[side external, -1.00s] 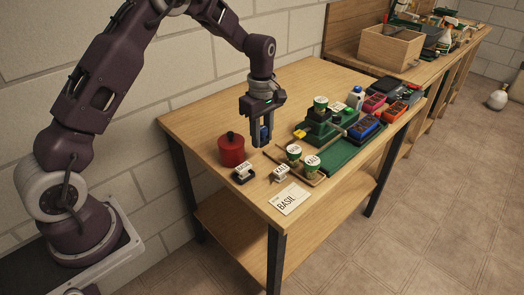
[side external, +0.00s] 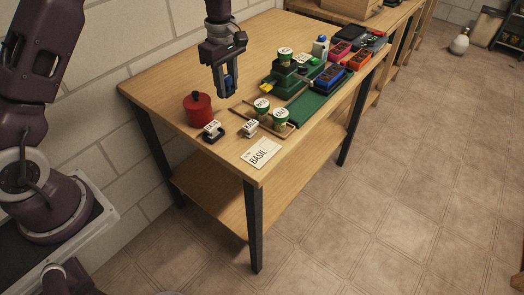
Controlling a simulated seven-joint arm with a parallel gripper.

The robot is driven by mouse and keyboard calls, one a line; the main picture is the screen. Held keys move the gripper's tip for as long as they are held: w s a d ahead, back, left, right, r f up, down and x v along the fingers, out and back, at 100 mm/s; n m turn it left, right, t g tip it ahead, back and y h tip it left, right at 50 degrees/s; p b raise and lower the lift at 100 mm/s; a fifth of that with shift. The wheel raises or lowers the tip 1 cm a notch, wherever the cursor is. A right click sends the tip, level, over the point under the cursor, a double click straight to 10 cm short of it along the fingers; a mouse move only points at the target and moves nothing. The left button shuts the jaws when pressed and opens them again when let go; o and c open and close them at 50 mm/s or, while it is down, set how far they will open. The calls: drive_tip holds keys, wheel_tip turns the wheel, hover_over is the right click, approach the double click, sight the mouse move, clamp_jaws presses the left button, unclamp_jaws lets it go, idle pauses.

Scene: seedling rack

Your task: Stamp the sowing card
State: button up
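The sowing card (side external: 261,153) lies flat near the front corner of the bench, with BASIL printed on it. My gripper (side external: 227,92) points down above the bench, behind and to the right of a red pot with a black lid (side external: 198,110). A small blue object (side external: 231,82) sits between its fingers and seems gripped; its underside is not clear. Two small white lettered blocks stand near the card: one on a dark base (side external: 212,130), and one (side external: 249,128) just behind the card. Their lettering is too small to read surely.
A wooden tray (side external: 243,112) holds two green-and-white labelled cups (side external: 280,116). Behind it are a green stepped rack (side external: 285,75), a green mat (side external: 307,106), a white bottle (side external: 320,46) and coloured trays (side external: 332,75). The bench's left rear is clear.

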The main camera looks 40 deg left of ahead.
drive_tip(key=c, duration=0.5)
approach(268, 145)
drive_tip(key=shift+c, duration=0.2)
drive_tip(key=shift+f, duration=2.9)
drive_tip(key=shift+f, duration=0.5)
wheel_tip(268, 145, up, 7)
